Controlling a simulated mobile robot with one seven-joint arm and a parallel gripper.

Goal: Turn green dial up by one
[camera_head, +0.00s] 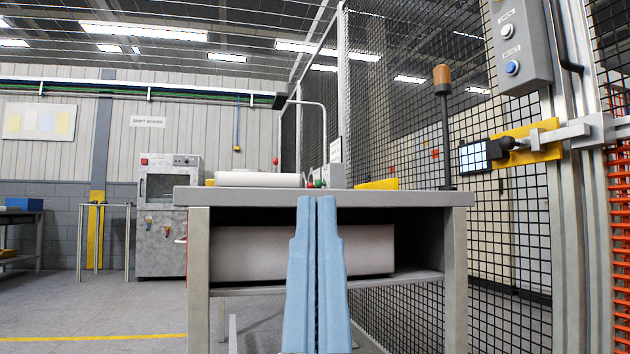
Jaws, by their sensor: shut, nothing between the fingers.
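My gripper (315,203) is at the lower middle of the head view, its two light blue fingers pointing up side by side. They are shut with only a thin dark line between them and hold nothing. Their tips overlap the front edge of a grey workbench (400,199) in the picture. A tiny green spot (311,183) shows on the bench top just above the fingertips, beside a red one. It may be the green dial, but it is too small to tell its shape or setting.
A white block (258,180) and a yellow piece (377,184) lie on the bench top. A large pale box (250,252) fills the shelf below. A black mesh fence (500,215) and a control box (519,45) stand at right. The floor at left is open.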

